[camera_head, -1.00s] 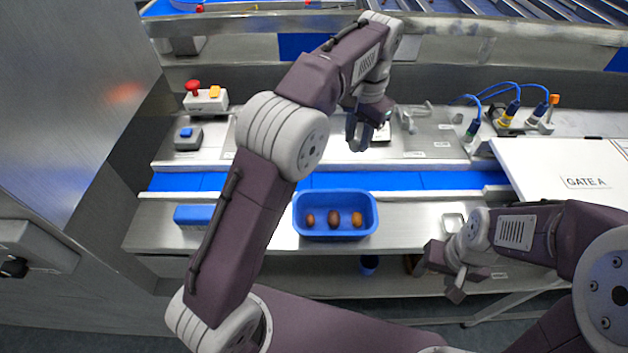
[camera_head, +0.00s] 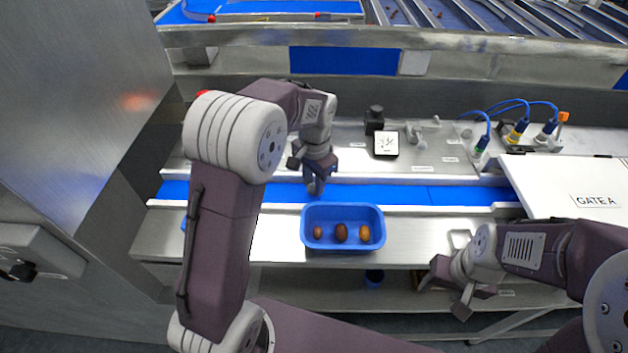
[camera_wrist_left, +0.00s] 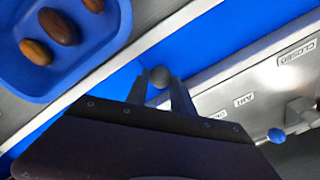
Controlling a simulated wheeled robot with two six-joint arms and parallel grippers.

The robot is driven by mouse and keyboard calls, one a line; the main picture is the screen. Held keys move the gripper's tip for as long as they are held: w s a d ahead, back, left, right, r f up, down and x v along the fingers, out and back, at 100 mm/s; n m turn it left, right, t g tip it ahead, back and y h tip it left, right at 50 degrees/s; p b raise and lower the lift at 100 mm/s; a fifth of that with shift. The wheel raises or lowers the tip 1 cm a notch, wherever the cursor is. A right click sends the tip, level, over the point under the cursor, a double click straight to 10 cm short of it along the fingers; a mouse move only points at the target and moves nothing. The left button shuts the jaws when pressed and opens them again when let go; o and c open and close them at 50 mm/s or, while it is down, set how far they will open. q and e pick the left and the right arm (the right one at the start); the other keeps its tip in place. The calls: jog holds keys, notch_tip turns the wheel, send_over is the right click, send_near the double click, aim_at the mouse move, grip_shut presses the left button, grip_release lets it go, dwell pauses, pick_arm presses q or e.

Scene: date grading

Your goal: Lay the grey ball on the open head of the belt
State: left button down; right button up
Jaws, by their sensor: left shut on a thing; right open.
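A grey ball (camera_wrist_left: 160,76) is between the fingertips of my left gripper (camera_wrist_left: 158,88) in the left wrist view, with blue belt behind it. In the head view my left gripper (camera_head: 316,186) is over the blue belt (camera_head: 418,194), just behind the blue tray; the ball is hidden there. I cannot tell whether the ball touches the belt. My right gripper (camera_head: 450,290) is open and empty at the lower right, in front of the steel counter.
A blue tray (camera_head: 343,244) holding 3 brown dates stands on the counter in front of the belt. A white panel marked GATE A (camera_head: 560,180) covers the belt's right end. A dark-knobbed fixture (camera_head: 375,120), a small white display (camera_head: 386,143) and blue-cabled sensors (camera_head: 517,132) stand behind the belt.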

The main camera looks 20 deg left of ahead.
pick_arm(q)
jog(key=shift+f, duration=0.25)
jog(key=c, duration=1.1)
grip_release()
jog(key=shift+r, duration=0.3)
notch_tip(320, 180, up, 12)
jog(key=shift+s+d+f+b, duration=0.15)
jog(key=shift+s+d+b, duration=0.15)
jog(key=shift+s+b, duration=0.1)
